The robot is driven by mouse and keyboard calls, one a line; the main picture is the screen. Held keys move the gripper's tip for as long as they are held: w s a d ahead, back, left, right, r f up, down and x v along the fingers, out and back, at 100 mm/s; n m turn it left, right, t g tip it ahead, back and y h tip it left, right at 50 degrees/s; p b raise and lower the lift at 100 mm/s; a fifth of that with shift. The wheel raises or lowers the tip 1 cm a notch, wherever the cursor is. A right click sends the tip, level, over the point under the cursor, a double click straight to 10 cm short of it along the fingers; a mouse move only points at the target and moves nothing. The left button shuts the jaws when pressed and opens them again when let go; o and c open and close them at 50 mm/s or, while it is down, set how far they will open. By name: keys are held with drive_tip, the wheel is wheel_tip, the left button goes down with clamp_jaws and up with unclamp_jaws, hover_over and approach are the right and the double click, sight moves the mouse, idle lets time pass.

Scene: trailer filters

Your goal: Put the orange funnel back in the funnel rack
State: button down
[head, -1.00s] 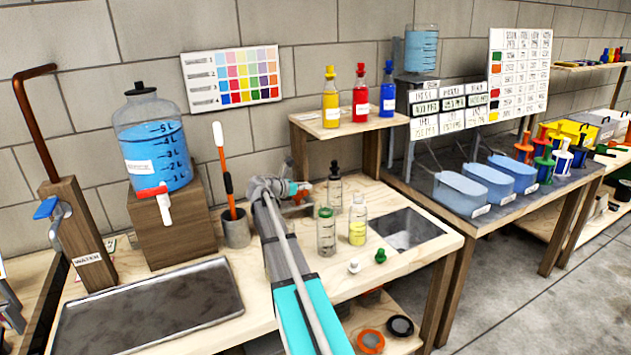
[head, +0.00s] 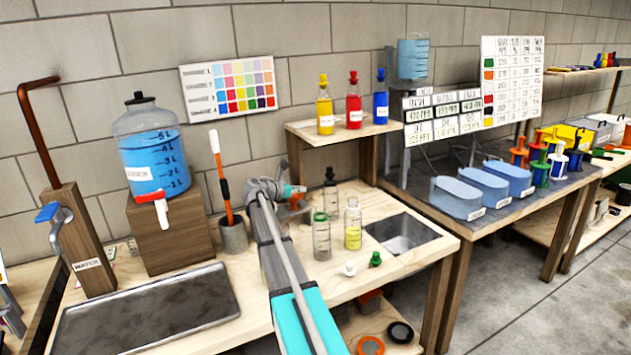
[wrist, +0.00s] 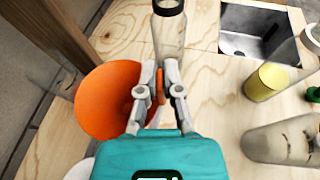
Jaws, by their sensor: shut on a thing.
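The orange funnel (wrist: 108,100) is in my gripper (wrist: 160,88) in the wrist view. The fingers are shut on a small orange part at its right side, and its wide round body lies to the left of the fingers. In the head view the funnel (head: 295,201) is a small orange patch at the end of my arm, mostly hidden. My gripper (head: 297,190) is over the back of the wooden bench, left of the dark-capped clear bottle (head: 331,196). I cannot pick out a funnel rack with certainty in either view.
A green-rimmed bottle (head: 321,236) and a bottle with yellow liquid (head: 353,224) stand right of my arm. A metal sink (head: 401,235) is beyond them. A raised shelf (head: 345,132) carries three coloured bottles. A grey cup (head: 233,236) with a brush stands left.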

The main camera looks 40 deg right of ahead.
drive_tip(key=shift+w+d+f, duration=0.25)
drive_tip(key=shift+w+f, duration=0.2)
drive_tip(key=shift+w, duration=0.05)
drive_tip(key=c, duration=0.7)
unclamp_jaws()
drive_tip(key=shift+a, duration=0.15)
drive_tip(key=o, duration=0.5)
drive_tip(key=shift+s+f, duration=0.1)
drive_tip(key=shift+c, duration=0.2)
drive_tip(key=shift+w+r+p, duration=0.2)
drive_tip(key=shift+p, duration=0.35)
